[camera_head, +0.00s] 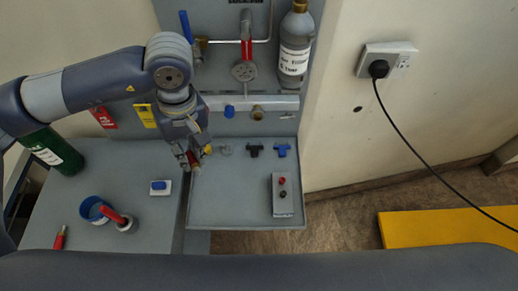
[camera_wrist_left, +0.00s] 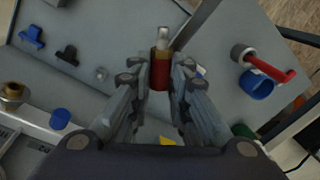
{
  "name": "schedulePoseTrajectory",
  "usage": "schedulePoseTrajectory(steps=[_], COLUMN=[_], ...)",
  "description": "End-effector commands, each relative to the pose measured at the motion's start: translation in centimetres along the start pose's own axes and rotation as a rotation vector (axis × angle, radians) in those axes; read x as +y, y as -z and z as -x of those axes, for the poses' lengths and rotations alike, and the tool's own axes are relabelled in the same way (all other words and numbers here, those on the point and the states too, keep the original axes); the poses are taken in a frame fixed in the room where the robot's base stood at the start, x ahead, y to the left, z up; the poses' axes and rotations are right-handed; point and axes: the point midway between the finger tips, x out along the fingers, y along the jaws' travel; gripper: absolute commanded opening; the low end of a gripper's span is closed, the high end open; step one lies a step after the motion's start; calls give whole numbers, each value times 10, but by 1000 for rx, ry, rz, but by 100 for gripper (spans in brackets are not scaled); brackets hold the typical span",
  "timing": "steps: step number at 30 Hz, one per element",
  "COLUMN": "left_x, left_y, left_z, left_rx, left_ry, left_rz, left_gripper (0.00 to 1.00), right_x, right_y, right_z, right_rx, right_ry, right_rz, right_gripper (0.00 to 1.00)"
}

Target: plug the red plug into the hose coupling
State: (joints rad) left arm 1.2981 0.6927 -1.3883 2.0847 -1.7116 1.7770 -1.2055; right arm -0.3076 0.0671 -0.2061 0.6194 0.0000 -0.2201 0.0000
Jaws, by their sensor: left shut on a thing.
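The red plug (camera_wrist_left: 160,76) is between the fingers of my left gripper (camera_wrist_left: 160,88), its pale metal end pointing away from the palm in the left wrist view. In the head view my left gripper (camera_head: 192,162) is shut on the red plug (camera_head: 195,158) and points down above the left edge of the tray. A brass fitting (camera_head: 257,112), which may be the hose coupling, is on the back panel. It also shows at the left of the left wrist view (camera_wrist_left: 14,94), apart from the plug. My right gripper is not in view.
A blue knob (camera_head: 229,111) is beside the brass fitting. Black and blue clips (camera_head: 255,150) (camera_head: 281,150) and a small box (camera_head: 283,195) are on the tray (camera_head: 235,215). A blue cup (camera_head: 92,207) and red-handled item (camera_head: 112,214) stand left. The tray's middle is clear.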

Motion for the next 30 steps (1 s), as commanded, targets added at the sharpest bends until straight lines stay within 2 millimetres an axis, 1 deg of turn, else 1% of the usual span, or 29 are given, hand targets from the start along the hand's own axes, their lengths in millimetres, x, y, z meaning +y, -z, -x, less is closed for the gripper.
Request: schedulePoseTrajectory(steps=[1,6,11,15,24,27,30], left_x=[10,38,63,82,112,119,124], left_y=[-4,-13,-23,-31,-46,-50,-52], left_z=[1,-2,-4,-8,-19,-24,-29], left_rx=[-17,-81,-174,-278,-563,-655,-729], left_ry=[20,91,152,193,219,204,185], left_rz=[98,492,889,1243,1971,2166,2310], left_gripper=[0,0,0,0,0,0,0], right_x=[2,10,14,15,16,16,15], right_y=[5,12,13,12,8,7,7], right_z=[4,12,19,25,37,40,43], right_rx=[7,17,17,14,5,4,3], right_ry=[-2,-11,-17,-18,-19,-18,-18], right_rz=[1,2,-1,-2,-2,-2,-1], right_gripper=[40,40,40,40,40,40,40])
